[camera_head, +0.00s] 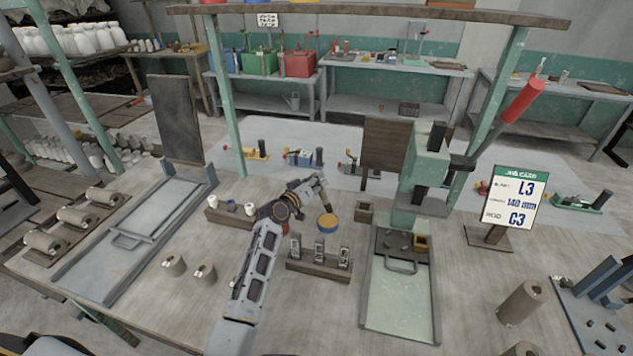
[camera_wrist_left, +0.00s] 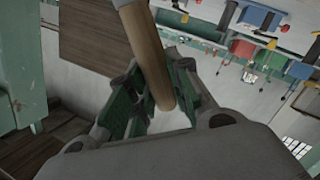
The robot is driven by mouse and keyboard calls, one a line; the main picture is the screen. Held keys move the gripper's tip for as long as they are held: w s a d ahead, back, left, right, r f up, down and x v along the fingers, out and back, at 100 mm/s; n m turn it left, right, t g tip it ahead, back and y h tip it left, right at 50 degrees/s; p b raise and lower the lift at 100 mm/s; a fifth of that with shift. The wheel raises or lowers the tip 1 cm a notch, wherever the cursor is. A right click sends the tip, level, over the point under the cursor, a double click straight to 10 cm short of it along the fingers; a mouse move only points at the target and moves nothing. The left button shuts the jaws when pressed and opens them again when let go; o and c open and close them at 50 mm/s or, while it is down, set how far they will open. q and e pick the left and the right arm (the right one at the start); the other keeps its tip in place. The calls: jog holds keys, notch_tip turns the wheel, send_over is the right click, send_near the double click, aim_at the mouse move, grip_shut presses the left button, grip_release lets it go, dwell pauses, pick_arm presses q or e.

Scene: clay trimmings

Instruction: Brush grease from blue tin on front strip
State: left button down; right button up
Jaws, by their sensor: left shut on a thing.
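Pale strips lie in the left frame (camera_head: 82,285) and in the green frame (camera_head: 400,338); I cannot tell which is the front strip. My right gripper is not in view.
A wooden rack (camera_head: 318,271) with small metal pieces stands in front of the tin. The green press (camera_head: 426,165) with a red handle (camera_head: 524,100) rises to the right.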

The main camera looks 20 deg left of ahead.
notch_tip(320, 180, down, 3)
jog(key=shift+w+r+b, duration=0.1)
jog(key=shift+b, duration=1.15)
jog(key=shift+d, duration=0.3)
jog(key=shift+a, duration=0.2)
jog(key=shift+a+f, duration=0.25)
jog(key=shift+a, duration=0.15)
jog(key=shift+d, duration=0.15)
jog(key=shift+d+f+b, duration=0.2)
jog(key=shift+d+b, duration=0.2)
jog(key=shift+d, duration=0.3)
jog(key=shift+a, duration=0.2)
